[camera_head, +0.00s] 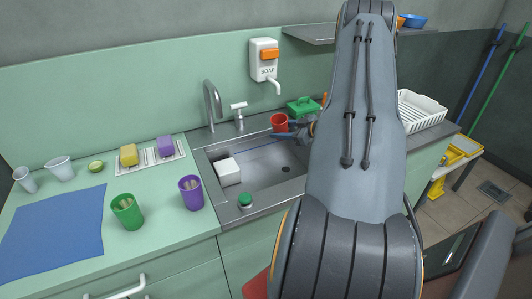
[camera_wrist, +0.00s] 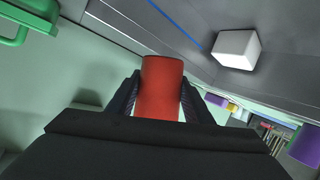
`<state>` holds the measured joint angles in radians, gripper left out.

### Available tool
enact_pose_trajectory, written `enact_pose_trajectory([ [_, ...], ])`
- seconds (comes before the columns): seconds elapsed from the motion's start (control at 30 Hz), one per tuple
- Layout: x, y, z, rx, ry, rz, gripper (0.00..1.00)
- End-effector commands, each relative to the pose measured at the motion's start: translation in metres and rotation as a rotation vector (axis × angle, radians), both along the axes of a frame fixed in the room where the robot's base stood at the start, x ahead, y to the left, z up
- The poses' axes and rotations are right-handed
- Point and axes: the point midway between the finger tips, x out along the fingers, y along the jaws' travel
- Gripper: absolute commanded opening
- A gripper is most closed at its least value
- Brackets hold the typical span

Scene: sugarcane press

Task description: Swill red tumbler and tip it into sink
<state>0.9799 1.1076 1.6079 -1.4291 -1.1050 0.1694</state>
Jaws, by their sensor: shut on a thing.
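The red tumbler (camera_head: 279,122) is held above the right back part of the sink (camera_head: 262,180) in the head view. It looks roughly upright there. My gripper (camera_head: 292,130) is shut on it. In the wrist view the red tumbler (camera_wrist: 160,90) stands between the two dark fingers of my gripper (camera_wrist: 158,98), which press on its sides. The inside of the tumbler is too small to make out. The sink holds a white block (camera_head: 228,171) at its left, and its drain (camera_head: 286,169) shows on the bare floor. My arm hides the sink's right end.
A green tumbler (camera_head: 127,211) and a purple tumbler (camera_head: 190,192) stand on the left counter. A green lidded box (camera_head: 303,107) and white rack (camera_head: 418,111) are to the right. A soap dispenser (camera_head: 264,60) hangs above.

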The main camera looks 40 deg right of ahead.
Motion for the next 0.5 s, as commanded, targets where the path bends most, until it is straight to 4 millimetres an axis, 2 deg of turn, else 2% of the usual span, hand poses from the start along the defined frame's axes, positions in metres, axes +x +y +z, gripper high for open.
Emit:
enact_pose_trajectory([
  [0.27,0.0015,-0.004,-0.0061,0.241,0.068,0.0,0.16],
  [0.5,0.0014,-0.0035,-0.0056,0.264,0.074,-0.001,0.16],
])
